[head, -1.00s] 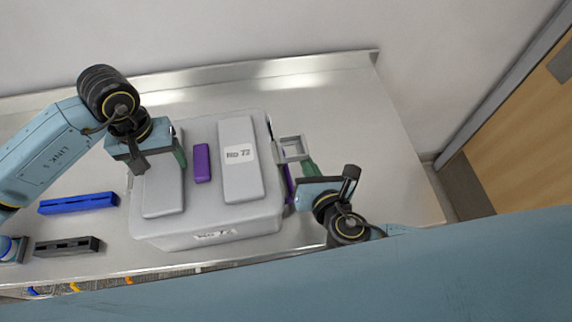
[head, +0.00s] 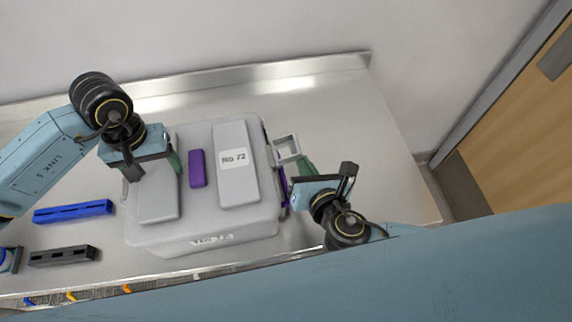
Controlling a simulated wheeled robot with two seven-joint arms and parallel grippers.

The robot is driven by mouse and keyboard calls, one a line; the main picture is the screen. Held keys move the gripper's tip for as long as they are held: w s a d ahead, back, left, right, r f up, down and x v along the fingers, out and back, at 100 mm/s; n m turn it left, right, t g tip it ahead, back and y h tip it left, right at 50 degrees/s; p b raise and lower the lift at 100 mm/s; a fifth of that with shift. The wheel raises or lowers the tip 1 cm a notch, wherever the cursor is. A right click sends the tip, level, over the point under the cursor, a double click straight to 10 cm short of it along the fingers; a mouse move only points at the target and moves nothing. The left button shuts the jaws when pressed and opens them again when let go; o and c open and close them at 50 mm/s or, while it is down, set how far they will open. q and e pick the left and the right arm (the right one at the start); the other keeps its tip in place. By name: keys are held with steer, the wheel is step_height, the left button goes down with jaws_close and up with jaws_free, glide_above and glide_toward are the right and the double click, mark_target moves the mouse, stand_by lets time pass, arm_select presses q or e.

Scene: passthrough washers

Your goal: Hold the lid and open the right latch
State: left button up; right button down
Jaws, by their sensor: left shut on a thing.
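A grey case with its lid (head: 190,220) stands on the metal bench, with two raised light-grey panels and a purple block (head: 197,168) on top. My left gripper (head: 155,165) is shut on the left raised panel (head: 158,200) of the lid, one finger at each side. The right latch (head: 286,149) is a grey square frame that sticks out from the case's right side. My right gripper (head: 312,172) is just below and right of this latch, with a green fingertip close to it. Its jaw gap is not clear, nor whether it touches the latch.
A blue bar (head: 72,211) and a black slotted block (head: 62,256) lie left of the case. A purple part (head: 284,186) shows at the case's right side. The bench (head: 370,140) is clear at the right. A wall runs behind it.

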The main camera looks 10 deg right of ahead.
arm_select(q)
steer(key=o, duration=1.6)
arm_select(e)
steer(key=a+v, duration=0.1)
steer(key=v, duration=0.9)
steer(key=shift+a, duration=0.3)
arm_select(q)
steer(key=shift+o, duration=0.2)
steer(key=shift+r+p, duration=1.3)
steer(key=shift+r, duration=2.2)
arm_select(e)
steer(key=shift+r, duration=1.3)
